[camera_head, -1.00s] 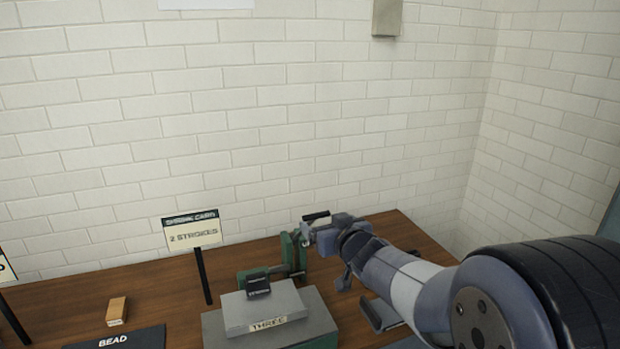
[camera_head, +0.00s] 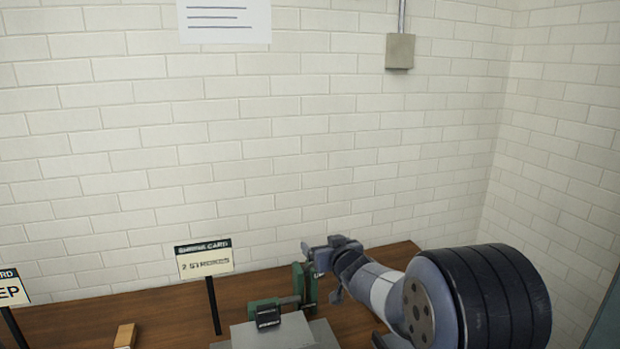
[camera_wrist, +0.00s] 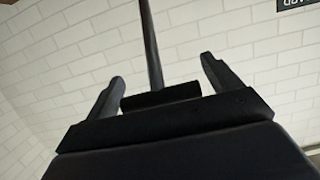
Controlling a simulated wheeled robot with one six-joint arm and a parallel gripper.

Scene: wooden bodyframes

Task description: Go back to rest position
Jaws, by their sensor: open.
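My gripper (camera_head: 312,252) is at the end of my arm, above the back right part of the wooden bench, close to the top of a green clamp-like tool (camera_head: 305,284). I cannot tell in the head view whether it touches the tool. In the wrist view my gripper (camera_wrist: 162,85) has its two dark fingers spread wide apart, with a white brick wall behind them. A dark post (camera_wrist: 150,45) shows between the fingers, beyond them. I see nothing held.
A card on a post (camera_head: 204,258) reads 2 strokes. Left of it are a small wooden block (camera_head: 125,336) and another card (camera_head: 12,288). A grey block (camera_head: 272,331) with a small black piece (camera_head: 268,317) stands in front of the green tool. The wall is behind.

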